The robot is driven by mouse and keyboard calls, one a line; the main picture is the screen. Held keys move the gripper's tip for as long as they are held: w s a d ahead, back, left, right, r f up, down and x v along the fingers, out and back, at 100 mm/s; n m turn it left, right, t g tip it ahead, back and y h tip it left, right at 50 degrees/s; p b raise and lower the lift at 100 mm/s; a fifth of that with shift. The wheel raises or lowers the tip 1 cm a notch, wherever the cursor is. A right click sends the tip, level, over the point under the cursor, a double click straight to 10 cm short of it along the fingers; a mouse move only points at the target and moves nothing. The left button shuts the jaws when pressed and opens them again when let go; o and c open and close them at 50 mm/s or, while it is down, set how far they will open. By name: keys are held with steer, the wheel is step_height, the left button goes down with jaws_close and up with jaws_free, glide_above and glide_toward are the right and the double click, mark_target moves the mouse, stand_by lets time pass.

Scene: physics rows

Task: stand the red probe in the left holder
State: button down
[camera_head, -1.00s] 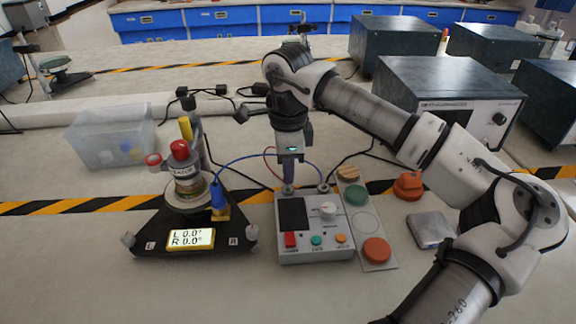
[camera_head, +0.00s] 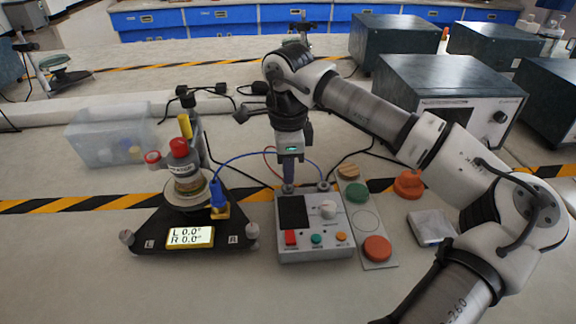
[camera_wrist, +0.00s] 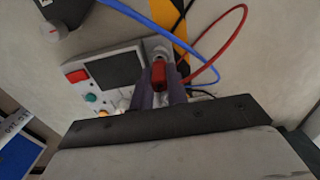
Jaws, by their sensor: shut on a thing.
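The red probe (camera_wrist: 158,72) is between the two fingers of my gripper (camera_wrist: 159,80) in the wrist view, with its red cable looping to the right. In the head view my gripper (camera_head: 288,172) points down over the back left corner of the grey meter box (camera_head: 316,246) and hides the probe. The left holder (camera_head: 288,189), a small round grey post, is directly below the fingertips. It also shows in the wrist view (camera_wrist: 159,47), just beyond the probe. I cannot tell whether the probe's tip is inside it. The right holder (camera_head: 323,187) looks empty.
A blue probe (camera_head: 218,194) stands in a brass block on the black tripod base (camera_head: 150,240) at left. A panel with coloured discs (camera_head: 377,250) lies right of the box. Blue and red cables arch behind the box. A clear bin (camera_head: 95,145) stands back left.

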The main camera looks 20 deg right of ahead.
steer(key=shift+f+b, duration=0.75)
steer(key=shift+f, duration=0.2)
stand_by(0.6)
steer(key=c, duration=1.1)
jaws_free()
steer(key=shift+o, duration=0.2)
steer(key=shift+r, duration=0.1)
steer(key=shift+r+p, duration=2.35)
steer(key=shift+r, duration=1.35)
steer(key=shift+f, duration=0.1)
